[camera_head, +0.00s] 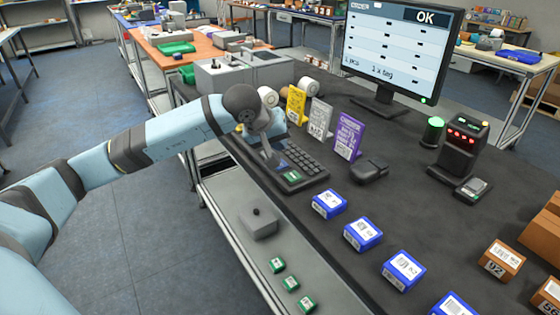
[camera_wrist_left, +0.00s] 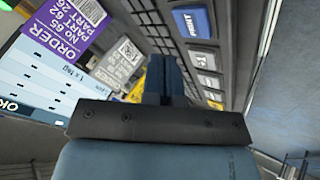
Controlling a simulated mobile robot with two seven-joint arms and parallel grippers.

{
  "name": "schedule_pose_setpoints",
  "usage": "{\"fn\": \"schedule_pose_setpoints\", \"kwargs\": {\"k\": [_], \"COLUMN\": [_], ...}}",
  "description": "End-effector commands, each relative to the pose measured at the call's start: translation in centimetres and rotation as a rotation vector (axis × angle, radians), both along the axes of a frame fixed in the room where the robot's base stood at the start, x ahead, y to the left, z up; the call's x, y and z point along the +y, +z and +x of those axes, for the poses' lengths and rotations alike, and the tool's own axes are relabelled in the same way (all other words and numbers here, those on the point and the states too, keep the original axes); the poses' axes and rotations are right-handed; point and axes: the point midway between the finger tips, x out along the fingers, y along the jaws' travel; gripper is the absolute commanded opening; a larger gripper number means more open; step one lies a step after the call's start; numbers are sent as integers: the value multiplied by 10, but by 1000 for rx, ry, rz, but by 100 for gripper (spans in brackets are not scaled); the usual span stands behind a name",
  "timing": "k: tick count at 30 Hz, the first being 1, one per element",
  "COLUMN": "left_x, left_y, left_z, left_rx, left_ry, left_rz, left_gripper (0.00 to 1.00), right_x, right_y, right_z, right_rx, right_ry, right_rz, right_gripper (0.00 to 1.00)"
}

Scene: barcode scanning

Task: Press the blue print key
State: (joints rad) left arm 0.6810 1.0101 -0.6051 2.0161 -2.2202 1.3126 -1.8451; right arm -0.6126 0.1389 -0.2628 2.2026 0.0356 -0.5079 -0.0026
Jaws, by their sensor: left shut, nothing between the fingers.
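The dark keyboard (camera_head: 306,163) lies on the counter in the middle of the head view, with a green key (camera_head: 292,176) at its near end. My left gripper (camera_head: 273,160) points down over the keyboard's left part, its fingers together and empty. In the left wrist view, the blue print key (camera_wrist_left: 192,22) shows near the top, with white lettering. The shut fingertips (camera_wrist_left: 165,62) show below and left of it. I cannot tell how high the tips are above the keys. In the head view I cannot make out the blue key by the gripper. My right gripper is not in view.
Yellow, grey and purple (camera_head: 347,138) cards stand behind the keyboard. A monitor (camera_head: 400,50) reading OK is further back. A black device (camera_head: 370,170) lies right of the keyboard. Several blue boxes (camera_head: 362,234) line the counter. A scanner stand (camera_head: 462,145) is at right.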

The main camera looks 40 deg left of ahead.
Motion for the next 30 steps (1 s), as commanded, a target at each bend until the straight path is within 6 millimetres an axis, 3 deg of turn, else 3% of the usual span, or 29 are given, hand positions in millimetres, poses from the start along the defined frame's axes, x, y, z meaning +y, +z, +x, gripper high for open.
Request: {"fn": "schedule_pose_setpoints", "kwargs": {"k": [3, 9, 30], "left_x": [0, 0, 0], "left_y": [16, 30, 30], "left_z": [0, 0, 0], "left_rx": [-1, 0, 0], "left_ry": [0, 0, 0], "left_rz": [0, 1, 0], "left_gripper": [0, 0, 0], "right_x": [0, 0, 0], "right_y": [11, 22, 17], "right_z": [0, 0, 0], "right_rx": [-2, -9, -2], "right_ry": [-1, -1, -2], "right_rz": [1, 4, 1], "right_gripper": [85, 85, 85]}}
